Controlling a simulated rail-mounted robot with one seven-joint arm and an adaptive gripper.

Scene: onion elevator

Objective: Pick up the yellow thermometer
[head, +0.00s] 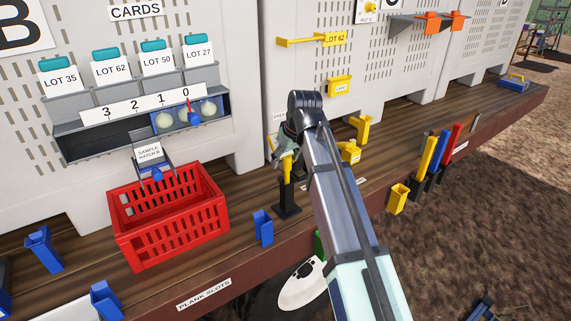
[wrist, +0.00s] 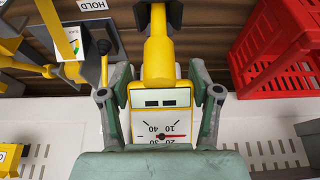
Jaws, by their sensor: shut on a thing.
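The yellow thermometer (wrist: 160,60) has a thick yellow stem and a white dial face with a red needle, upside down in the wrist view. My gripper (wrist: 163,92) is shut on its head, with one grey-green finger on each side. In the head view the thermometer (head: 288,168) is upright at a black stand (head: 287,205), its lower end at the stand's top. I cannot tell whether the tip is inside the stand. My gripper (head: 284,147) and arm hide part of the head there.
A red crate (head: 170,235) stands left on the wooden bench, with a blue holder (head: 263,227) between it and the stand. Yellow pieces (head: 350,152) stand close behind my arm. Coloured upright tools (head: 430,155) line the right front edge. The panel wall rises behind.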

